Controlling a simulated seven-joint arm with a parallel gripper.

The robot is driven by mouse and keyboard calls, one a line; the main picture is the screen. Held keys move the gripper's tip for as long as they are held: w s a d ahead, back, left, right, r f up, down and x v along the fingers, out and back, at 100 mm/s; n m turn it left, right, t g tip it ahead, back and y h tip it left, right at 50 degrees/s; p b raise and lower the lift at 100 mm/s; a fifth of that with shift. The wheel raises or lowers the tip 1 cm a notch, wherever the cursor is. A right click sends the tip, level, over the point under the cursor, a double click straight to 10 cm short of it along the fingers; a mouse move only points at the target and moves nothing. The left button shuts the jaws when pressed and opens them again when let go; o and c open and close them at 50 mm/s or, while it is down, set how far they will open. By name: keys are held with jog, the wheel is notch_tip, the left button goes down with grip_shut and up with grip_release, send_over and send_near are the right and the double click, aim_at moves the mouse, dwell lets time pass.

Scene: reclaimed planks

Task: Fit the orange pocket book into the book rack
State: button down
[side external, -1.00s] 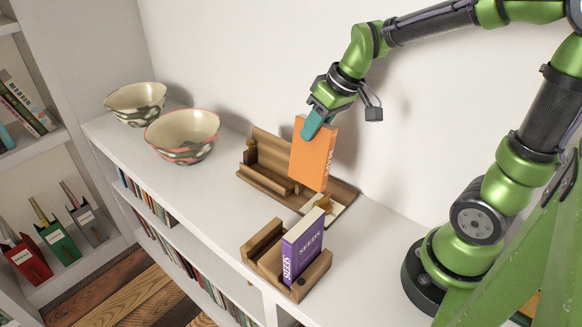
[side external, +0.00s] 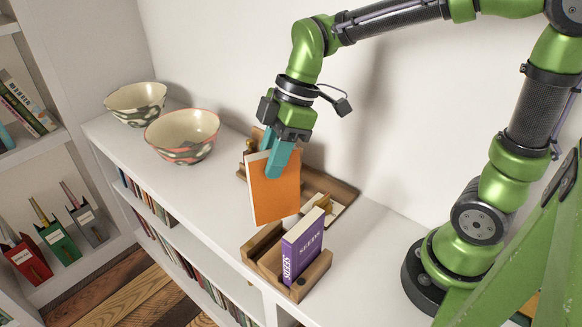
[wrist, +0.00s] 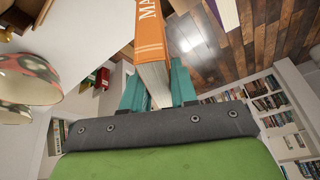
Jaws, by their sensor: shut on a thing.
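The orange pocket book (side external: 275,193) is held upright, slightly tilted, in my gripper (side external: 276,163), whose teal fingers are shut on its upper part. In the wrist view the orange book (wrist: 150,38) sits between the teal fingers (wrist: 158,88). The wooden book rack (side external: 317,274) stands on the white shelf top with a purple book (side external: 303,247) upright in its right part. The orange book is above and behind the rack's left part, apart from the purple book. Whether its lower edge touches anything cannot be told.
A wooden desk tray (side external: 340,190) lies behind the rack, partly hidden by the book. Two patterned bowls (side external: 183,137) (side external: 136,104) stand at the left. The shelf top's front edge is close to the rack. A white wall is behind.

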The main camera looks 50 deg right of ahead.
aim_at(268, 204)
jog(key=n, duration=0.1)
jog(key=a+n, duration=0.1)
jog(key=a+r+n+g, duration=0.1)
jog(key=shift+s+a+r+n, duration=0.1)
jog(key=shift+s+a+n, duration=0.15)
jog(key=shift+n, duration=0.15)
jog(key=shift+s+a+n, duration=0.1)
jog(key=shift+s+n, duration=0.1)
jog(key=shift+n, duration=0.5)
notch_tip(268, 204, down, 10)
jog(key=shift+r, duration=0.1)
jog(key=c, duration=0.9)
grip_release()
